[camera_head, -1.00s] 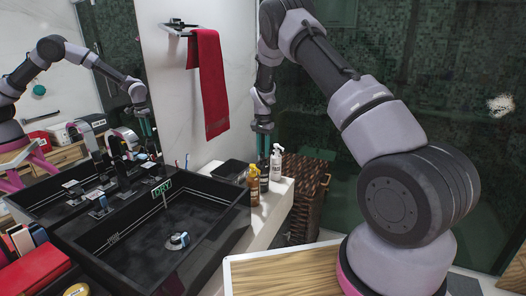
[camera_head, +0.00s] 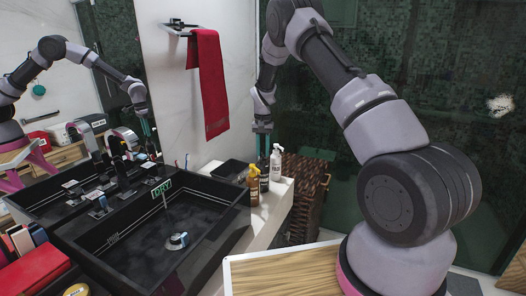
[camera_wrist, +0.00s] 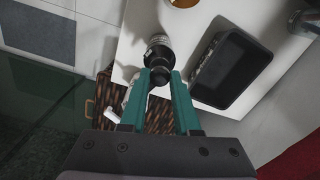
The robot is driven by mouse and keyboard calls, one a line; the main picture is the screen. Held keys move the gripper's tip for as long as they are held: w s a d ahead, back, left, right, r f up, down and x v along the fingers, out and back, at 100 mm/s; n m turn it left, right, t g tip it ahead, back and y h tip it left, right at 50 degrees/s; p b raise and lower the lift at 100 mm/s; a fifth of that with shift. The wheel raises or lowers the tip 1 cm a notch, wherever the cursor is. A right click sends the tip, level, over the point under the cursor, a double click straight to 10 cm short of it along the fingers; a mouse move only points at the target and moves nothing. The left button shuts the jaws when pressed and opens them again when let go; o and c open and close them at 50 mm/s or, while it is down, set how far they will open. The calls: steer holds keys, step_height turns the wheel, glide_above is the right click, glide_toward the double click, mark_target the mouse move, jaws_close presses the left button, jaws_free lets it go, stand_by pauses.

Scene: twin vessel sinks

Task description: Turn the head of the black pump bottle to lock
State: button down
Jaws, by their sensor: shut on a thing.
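The black pump bottle (camera_head: 264,181) stands upright on the pale counter, between an amber bottle and a white spray bottle. In the wrist view its dark round top (camera_wrist: 158,46) shows from above. My gripper (camera_head: 263,151) points down from above the bottle. In the wrist view my gripper (camera_wrist: 160,78) has its two green fingers on either side of the dark pump head and is shut on it. The fingers partly hide the head, and its turn position cannot be read.
The amber bottle (camera_head: 253,187) and the white spray bottle (camera_head: 276,163) stand close on either side. A black tray (camera_wrist: 233,68) lies near them on the counter (camera_head: 268,218). A black sink (camera_head: 140,240) is at left, a wicker basket (camera_head: 304,200) at right.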

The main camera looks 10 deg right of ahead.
mark_target(263, 153)
steer(key=c, duration=0.6)
jaws_free()
step_height(263, 153, up, 11)
steer(key=shift+f, duration=0.1)
